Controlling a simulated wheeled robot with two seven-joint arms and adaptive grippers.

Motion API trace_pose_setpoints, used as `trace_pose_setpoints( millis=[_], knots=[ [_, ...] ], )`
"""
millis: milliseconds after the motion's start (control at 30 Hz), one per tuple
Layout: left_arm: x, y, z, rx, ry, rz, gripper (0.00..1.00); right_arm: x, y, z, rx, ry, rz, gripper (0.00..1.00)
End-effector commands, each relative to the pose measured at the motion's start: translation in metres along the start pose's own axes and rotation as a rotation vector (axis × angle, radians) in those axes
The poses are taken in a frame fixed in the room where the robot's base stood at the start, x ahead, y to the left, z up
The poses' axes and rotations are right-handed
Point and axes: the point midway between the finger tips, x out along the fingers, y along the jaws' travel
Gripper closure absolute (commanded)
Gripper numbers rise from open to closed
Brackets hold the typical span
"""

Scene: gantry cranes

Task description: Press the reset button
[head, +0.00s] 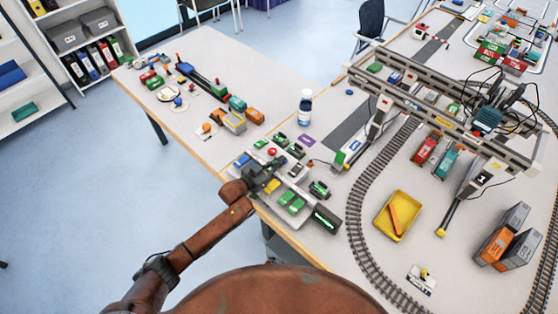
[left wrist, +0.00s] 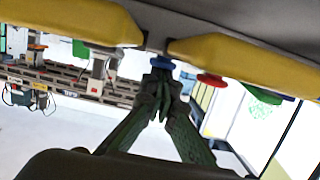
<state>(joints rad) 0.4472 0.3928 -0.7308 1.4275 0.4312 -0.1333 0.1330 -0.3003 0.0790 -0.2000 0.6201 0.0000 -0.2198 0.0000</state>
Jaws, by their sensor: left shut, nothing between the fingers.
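A control panel with coloured buttons sits at the near table edge, partly hidden by my left gripper (head: 272,167). A red button (head: 272,151) shows just beyond the gripper in the head view. A blue piece (head: 242,160) lies to its left. In the left wrist view, my left gripper (left wrist: 160,78) is shut and empty. Its fingertips are right by a blue button (left wrist: 162,62); I cannot tell if they touch. A red button (left wrist: 211,80) and a green one (left wrist: 262,95) are to the right. No reset label is readable. My right gripper is not in view.
Green blocks (head: 291,201) and a dark display (head: 326,219) lie right of the gripper. A bottle (head: 305,107) stands behind. A gantry crane (head: 440,105), curved track (head: 358,230) and yellow tray (head: 397,216) fill the right side. Toy vehicles (head: 229,122) are at the left.

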Motion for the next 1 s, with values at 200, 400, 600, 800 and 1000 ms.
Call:
trace_pose_setpoints(
  millis=[200,400,600,800,1000],
  knots=[
    [-0.008,0.001,-0.009,-0.005,-0.021,-0.001,1.00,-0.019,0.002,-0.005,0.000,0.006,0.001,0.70],
    [-0.027,-0.002,-0.036,-0.001,-0.007,-0.005,1.00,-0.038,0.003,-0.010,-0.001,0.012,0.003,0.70],
    [-0.071,0.000,-0.037,-0.001,-0.002,-0.002,1.00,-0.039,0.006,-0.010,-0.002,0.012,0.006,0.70],
    [-0.101,-0.001,-0.039,0.000,0.001,-0.003,1.00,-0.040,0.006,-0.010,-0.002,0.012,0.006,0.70],
    [-0.112,-0.001,-0.040,0.000,0.002,-0.003,1.00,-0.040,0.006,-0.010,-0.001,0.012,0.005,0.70]
  ],
)
